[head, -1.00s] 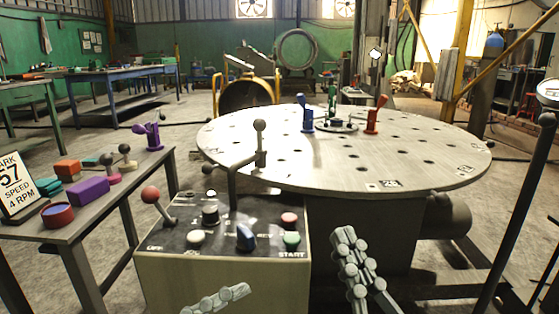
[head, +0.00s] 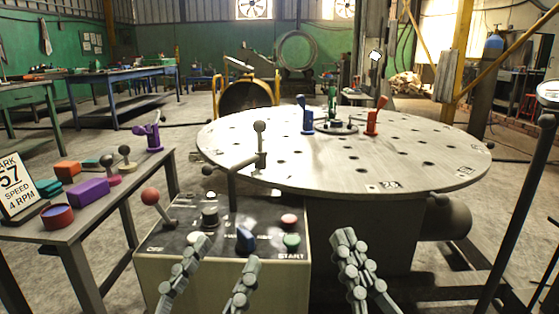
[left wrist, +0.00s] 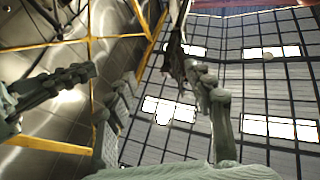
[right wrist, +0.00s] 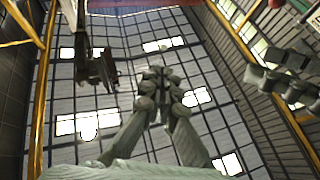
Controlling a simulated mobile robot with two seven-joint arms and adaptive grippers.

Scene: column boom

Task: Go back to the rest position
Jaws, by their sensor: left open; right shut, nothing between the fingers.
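My left gripper (head: 228,251) is open and empty, with its two grey fingers pointing up at the bottom of the head view, in front of the control box. In the left wrist view (left wrist: 140,68) its fingers stand wide apart with nothing between them. My right gripper (head: 345,236) is shut and empty, just right of the control box and in front of the turntable. In the right wrist view (right wrist: 160,72) its fingertips come together with nothing between them.
The round turntable (head: 320,165) fills the middle, with blue (head: 307,118) and red (head: 373,118) clamps on it. A side table (head: 90,222) at left holds blocks and a speed sign (head: 15,187). A dark pole (head: 515,215) stands at right.

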